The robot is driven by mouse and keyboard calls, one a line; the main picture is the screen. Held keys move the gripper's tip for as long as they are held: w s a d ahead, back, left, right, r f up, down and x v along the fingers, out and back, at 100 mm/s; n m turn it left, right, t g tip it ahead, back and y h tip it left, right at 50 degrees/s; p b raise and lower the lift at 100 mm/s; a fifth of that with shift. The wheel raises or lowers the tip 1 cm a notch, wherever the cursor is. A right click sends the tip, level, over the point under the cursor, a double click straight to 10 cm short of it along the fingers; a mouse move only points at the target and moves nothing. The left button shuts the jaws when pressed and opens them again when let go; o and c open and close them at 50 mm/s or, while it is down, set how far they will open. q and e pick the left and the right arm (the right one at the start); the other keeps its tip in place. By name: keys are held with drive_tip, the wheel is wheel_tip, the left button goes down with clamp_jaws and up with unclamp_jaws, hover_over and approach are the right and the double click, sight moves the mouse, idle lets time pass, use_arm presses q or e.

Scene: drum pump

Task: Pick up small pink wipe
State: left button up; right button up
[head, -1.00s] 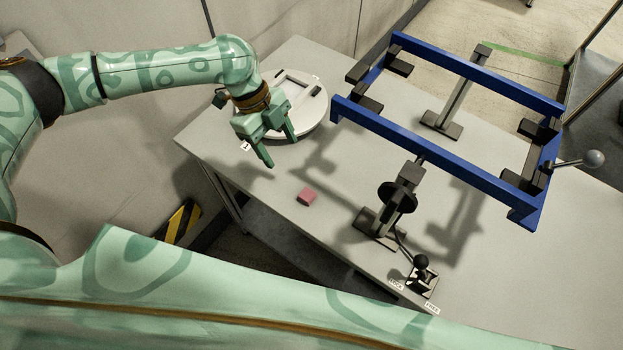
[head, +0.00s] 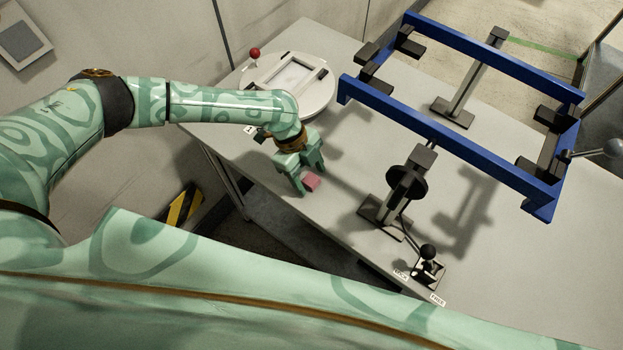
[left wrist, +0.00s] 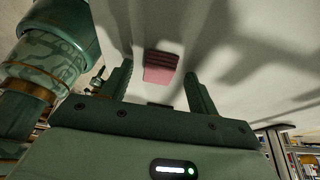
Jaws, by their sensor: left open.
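The small pink wipe (head: 312,182) lies on the grey table near its front edge. My left gripper (head: 311,184) is open above and around the wipe's place, with one finger on each side of it in the head view. In the left wrist view the wipe (left wrist: 161,67) shows between and beyond the tips of the two open fingers (left wrist: 160,85), apart from both. I cannot tell the exact height of the fingers above the table. My right gripper is not in view.
A round white plate (head: 325,100) with a red knob (head: 255,53) stands at the back left. A blue frame (head: 450,139) stands to the right. A black disc (head: 407,182) on a post and a black-knobbed lever (head: 428,252) stand right of the wipe.

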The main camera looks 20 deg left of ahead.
use_arm(q)
drive_tip(key=c, duration=1.1)
drive_tip(key=shift+o, duration=0.2)
drive_tip(key=shift+r, duration=0.3)
wheel_tip(320, 180, up, 2)
drive_tip(key=shift+r+p, duration=0.2)
drive_tip(key=shift+p, duration=0.2)
drive_tip(key=s+a+r+p, duration=0.3)
drive_tip(key=s+a+r, duration=0.4)
drive_tip(key=s+r, duration=0.3)
drive_tip(key=shift+s+p, duration=0.3)
drive_tip(key=shift+s, duration=0.75)
drive_tip(key=shift+a, duration=0.1)
